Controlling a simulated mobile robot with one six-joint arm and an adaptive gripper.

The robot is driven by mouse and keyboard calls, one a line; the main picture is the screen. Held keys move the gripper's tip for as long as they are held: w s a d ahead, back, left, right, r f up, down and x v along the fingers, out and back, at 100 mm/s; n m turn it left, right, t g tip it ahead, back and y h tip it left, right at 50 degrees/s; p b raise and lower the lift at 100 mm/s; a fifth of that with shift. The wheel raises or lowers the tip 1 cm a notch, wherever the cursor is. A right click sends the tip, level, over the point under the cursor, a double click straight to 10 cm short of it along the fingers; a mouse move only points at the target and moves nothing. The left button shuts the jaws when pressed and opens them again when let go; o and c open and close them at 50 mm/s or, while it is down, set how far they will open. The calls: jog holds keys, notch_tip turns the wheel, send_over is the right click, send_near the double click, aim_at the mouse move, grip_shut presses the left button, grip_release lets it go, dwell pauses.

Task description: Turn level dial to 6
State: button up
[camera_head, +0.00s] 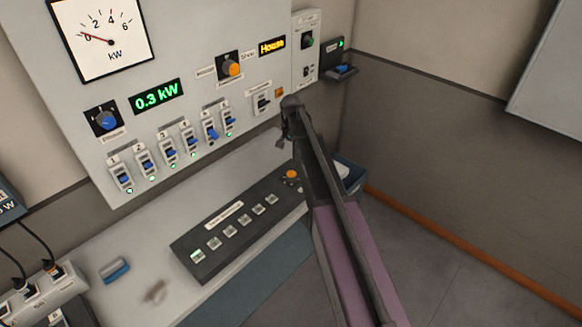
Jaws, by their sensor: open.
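A blue dial (105,120) sits on a dark square plate at the left of the grey wall panel (190,30). Its label is too small to read, so I cannot tell whether it is the level dial. An orange knob (232,69) sits higher on the panel, beside a display (272,45) reading "House". Another orange knob (291,175) is on the black button console (205,263). A round-scale kW meter (100,38) has its needle near 0, above a display (156,96) reading 0.3 kW. My gripper (284,138) is open and apart from the dials, in front of the panel's lower right.
Several blue-handled faders (171,153) line the panel's lower edge. A small switch (263,102) is near my gripper. A blue eraser-like block (115,270) lies on the pale desk (150,255). A socket strip (40,295) with cables is at lower left. Floor shows at right.

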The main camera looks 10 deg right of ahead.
aim_at(292, 174)
jog(key=shift+r, duration=0.6)
jog(key=shift+f, duration=0.25)
notch_tip(292, 174, down, 13)
jog(key=b, duration=1.3)
jog(key=shift+f, duration=0.15)
jog(key=c, duration=1.2)
